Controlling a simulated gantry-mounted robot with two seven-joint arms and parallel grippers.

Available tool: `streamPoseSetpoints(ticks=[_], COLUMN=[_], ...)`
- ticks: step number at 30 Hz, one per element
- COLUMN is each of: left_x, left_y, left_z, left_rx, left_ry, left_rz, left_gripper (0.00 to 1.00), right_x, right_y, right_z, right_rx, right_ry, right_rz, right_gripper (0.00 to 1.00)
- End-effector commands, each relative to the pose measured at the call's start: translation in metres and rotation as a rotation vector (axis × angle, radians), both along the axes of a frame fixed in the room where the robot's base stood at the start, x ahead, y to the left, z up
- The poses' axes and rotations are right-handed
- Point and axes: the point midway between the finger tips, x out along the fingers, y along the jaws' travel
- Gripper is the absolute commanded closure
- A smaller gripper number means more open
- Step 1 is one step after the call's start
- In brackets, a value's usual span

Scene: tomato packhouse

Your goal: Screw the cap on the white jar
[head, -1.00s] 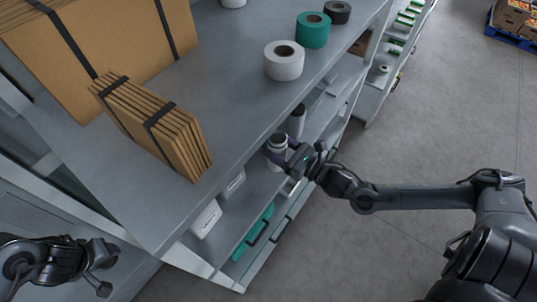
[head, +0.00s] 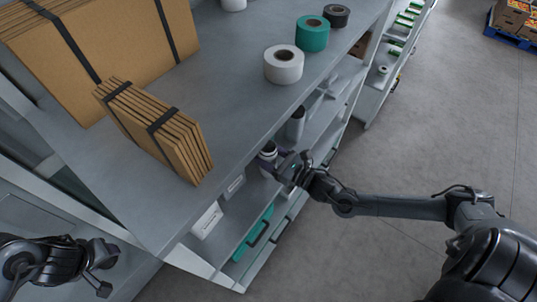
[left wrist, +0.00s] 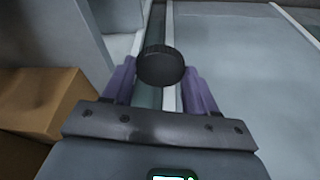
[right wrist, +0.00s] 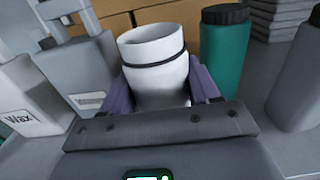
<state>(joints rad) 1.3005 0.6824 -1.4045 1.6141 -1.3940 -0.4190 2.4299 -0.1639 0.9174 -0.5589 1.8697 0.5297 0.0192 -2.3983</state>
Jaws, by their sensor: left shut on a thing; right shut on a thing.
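The white jar (right wrist: 158,72) is in the right wrist view, upright but slightly tilted, with an open top and a dark ring below its rim. My right gripper (right wrist: 156,92) is shut around its body. In the head view the jar (head: 268,152) and right gripper (head: 279,164) are at the front of a shelf below the top board; the gripper partly hides the jar. The black round cap (left wrist: 160,66) is between the purple fingers of my left gripper (left wrist: 161,82), which is shut on it. The left gripper is at the lower left in the head view, far from the jar.
Around the jar stand a grey bottle marked Wax (right wrist: 28,98), another grey bottle (right wrist: 80,70), a green bottle with a black lid (right wrist: 224,50) and a grey cylinder (right wrist: 298,85). Cardboard stacks (head: 155,125) and tape rolls (head: 283,64) are on the top shelf.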

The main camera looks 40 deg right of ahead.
Motion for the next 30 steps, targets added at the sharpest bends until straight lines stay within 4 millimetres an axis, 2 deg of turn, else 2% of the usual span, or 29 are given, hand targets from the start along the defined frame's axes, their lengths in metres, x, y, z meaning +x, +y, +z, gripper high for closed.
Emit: streamPoseSetpoints(ticks=[15, 16, 18, 21, 30], left_x=[-0.0001, 0.0, 0.0, 0.0, 0.0001], left_y=[-0.0001, -0.0001, -0.0001, 0.0, 0.0], left_z=[-0.0017, -0.0008, -0.0005, -0.0005, 0.0009], left_rx=[0.0, 0.0, 0.0, 0.0, 0.0], left_ry=[0.0, 0.0, 0.0, 0.0, 0.0], left_rz=[0.0, 0.0, 0.0, 0.0, 0.0], left_gripper=[0.71, 0.71, 0.71, 0.71, 0.71], right_x=[0.0002, 0.0001, 0.0001, 0.0002, 0.0002], right_y=[0.0, -0.0001, -0.0001, -0.0002, -0.0002], right_z=[-0.0096, -0.0089, -0.0085, -0.0085, -0.0067], right_rx=[0.0, 0.0, 0.0, 0.0, -0.001], right_ry=[-0.002, -0.002, -0.001, -0.001, -0.001], right_rz=[0.0, 0.0, 0.0, 0.0, 0.0], right_gripper=[0.93, 0.36, 0.26, 0.14, 0.14])
